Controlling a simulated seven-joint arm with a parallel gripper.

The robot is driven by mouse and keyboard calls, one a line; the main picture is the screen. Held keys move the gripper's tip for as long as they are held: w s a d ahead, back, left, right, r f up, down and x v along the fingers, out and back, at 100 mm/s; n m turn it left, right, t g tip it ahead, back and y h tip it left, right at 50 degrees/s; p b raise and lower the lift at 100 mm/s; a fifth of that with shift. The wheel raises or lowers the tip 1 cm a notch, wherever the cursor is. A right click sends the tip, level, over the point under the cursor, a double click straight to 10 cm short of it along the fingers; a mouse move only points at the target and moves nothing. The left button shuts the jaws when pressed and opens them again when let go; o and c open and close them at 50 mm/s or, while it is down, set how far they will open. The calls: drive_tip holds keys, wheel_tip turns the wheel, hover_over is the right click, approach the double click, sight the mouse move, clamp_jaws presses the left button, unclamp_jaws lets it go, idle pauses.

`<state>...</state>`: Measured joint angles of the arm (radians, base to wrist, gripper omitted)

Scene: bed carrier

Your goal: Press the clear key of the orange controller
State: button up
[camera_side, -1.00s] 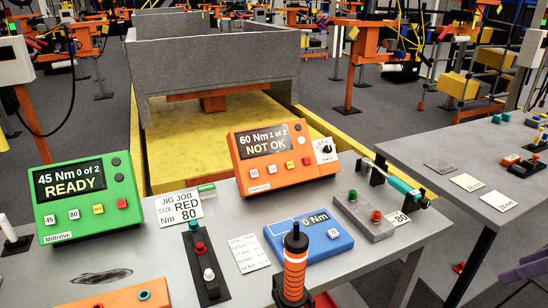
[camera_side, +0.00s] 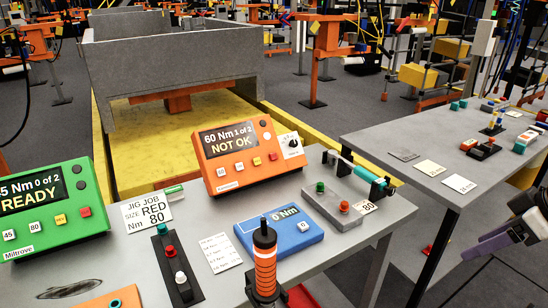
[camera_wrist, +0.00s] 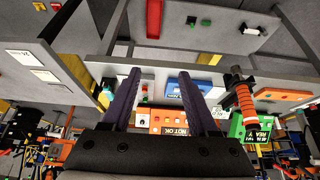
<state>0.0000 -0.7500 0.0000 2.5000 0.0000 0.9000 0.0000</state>
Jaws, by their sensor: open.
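The orange controller (camera_side: 238,155) stands tilted up on the grey bench. Its display reads "60 Nm 1 of 2 NOT OK". Below are two white keys, a yellow key (camera_side: 256,161) and a red key (camera_side: 273,157); their lettering is too small to read. A dial on a white panel sits at its right. My gripper (camera_side: 488,238) shows partly at the right edge, well apart from the controller. In the wrist view my gripper (camera_wrist: 160,74) has two purple fingers spread, with nothing between them. The orange controller (camera_wrist: 168,120) appears upside down beyond them, partly hidden.
A green controller (camera_side: 45,210) stands left, reading READY. In front are a blue meter (camera_side: 280,232), an upright orange-banded tool (camera_side: 265,262) and button boxes. A second table (camera_side: 440,150) stands right, with a floor gap between.

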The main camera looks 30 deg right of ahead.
clamp_jaws()
idle(1.5)
